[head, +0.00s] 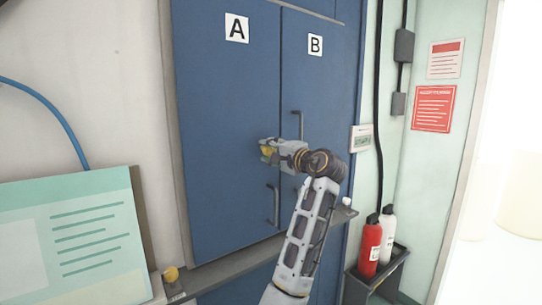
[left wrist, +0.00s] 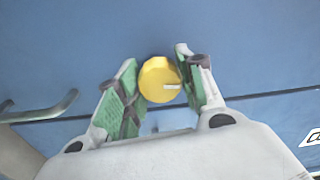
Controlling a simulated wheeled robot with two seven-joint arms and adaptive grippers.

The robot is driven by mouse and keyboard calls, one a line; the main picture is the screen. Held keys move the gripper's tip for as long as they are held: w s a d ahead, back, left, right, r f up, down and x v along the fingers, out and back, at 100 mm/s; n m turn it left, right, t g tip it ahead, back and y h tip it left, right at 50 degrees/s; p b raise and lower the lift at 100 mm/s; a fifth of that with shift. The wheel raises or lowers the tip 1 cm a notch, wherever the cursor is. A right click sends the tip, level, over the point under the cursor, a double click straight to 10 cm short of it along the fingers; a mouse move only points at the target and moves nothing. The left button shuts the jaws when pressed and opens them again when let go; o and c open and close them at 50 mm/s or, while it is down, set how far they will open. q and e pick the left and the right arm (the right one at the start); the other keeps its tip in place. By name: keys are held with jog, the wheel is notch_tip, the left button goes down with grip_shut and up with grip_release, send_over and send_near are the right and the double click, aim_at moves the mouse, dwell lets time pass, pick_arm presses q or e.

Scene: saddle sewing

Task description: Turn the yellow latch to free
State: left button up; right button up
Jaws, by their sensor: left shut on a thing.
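The yellow latch (left wrist: 158,75) is a round knob with a short pale mark pointing right in the left wrist view. It sits on the blue cabinet front, near the seam between door A (head: 225,100) and door B (head: 318,85). My left gripper (head: 266,151) is at the latch, with its green-padded fingers on either side of it, shut on it; the fingers also show in the left wrist view (left wrist: 155,88). In the head view the gripper partly hides the latch. My right gripper is not in view.
Door handles (head: 298,125) and (head: 272,205) stick out near the gripper. A grey ledge (head: 225,268) runs below the doors. A teal-framed panel (head: 75,240) stands at left. Red (head: 369,247) and white (head: 387,235) extinguishers stand at right.

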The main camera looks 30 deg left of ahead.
pick_arm(q)
jog(key=shift+f+n, duration=0.15)
jog(key=shift+n, duration=0.55)
jog(key=shift+b, duration=0.3)
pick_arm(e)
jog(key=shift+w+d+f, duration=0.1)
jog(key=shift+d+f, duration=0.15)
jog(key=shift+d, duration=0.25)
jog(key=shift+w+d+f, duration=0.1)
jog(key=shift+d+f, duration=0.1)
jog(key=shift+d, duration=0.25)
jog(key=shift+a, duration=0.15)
pick_arm(q)
jog(key=o, duration=0.9)
jog(key=shift+c, duration=0.2)
jog(key=shift+o, duration=0.7)
jog(key=v, duration=1.2)
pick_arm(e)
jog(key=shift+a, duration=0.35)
pick_arm(q)
jog(key=shift+w, duration=0.1)
